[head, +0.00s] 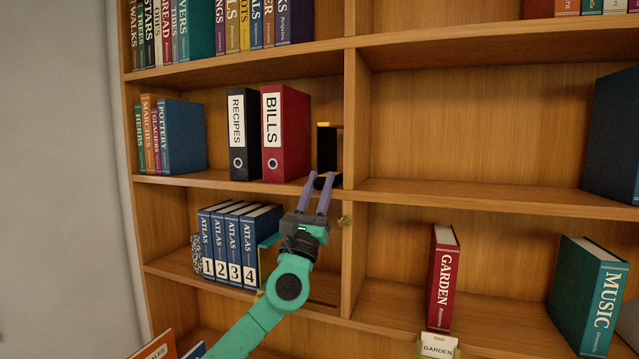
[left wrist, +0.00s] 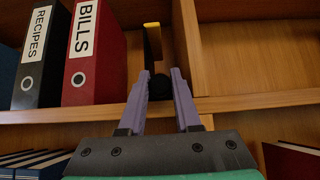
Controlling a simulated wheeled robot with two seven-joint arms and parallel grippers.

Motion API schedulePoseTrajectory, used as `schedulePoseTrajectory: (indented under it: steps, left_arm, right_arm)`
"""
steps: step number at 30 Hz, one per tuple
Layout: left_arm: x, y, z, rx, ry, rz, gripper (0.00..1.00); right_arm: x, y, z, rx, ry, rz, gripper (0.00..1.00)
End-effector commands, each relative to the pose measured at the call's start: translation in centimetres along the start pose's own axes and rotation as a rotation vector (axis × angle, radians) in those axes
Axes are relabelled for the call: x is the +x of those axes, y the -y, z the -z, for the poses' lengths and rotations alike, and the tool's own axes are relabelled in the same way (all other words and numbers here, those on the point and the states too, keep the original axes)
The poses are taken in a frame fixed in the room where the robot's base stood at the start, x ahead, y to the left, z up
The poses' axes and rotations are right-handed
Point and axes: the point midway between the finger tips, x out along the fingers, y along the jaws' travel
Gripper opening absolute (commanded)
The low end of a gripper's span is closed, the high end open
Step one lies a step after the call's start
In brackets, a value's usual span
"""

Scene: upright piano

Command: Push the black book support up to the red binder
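The black book support (head: 326,150) stands upright on the middle shelf, with a yellow strip on its top edge. It also shows in the left wrist view (left wrist: 154,48). The red binder (head: 288,130) labelled BILLS, also in the left wrist view (left wrist: 97,55), stands to its left, with a narrow gap between them. My left gripper (head: 320,177) is open, its purple fingers apart and empty. Its fingertips are in front of the support's foot, which shows between them in the left wrist view (left wrist: 160,86). I cannot tell whether they touch it. My right gripper is out of view.
A black RECIPES binder (head: 243,135) stands left of the red one. An upright divider (head: 355,130) closes the compartment on the right, close to the support. Below are blue atlases (head: 236,240) and a GARDEN book (head: 443,280). The middle shelf's right compartment is mostly clear.

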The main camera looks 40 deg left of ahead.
Motion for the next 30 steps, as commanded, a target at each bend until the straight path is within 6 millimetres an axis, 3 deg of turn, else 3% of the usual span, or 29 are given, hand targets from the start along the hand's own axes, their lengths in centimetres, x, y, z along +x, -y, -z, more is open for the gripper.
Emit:
schedulePoseTrajectory:
  steps: [1, 2, 30]
  left_arm:
    - [-0.01, -0.03, 0.03, 0.000, -0.001, -0.001, 0.07]
    - [-0.01, -0.03, 0.03, 0.000, -0.001, -0.001, 0.00]
    - [-0.04, 0.00, 0.07, 0.000, -0.002, 0.000, 0.00]
  right_arm:
    - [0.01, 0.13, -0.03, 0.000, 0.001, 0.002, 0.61]
    - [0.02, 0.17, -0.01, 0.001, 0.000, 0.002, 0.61]
    - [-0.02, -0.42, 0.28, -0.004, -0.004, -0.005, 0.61]
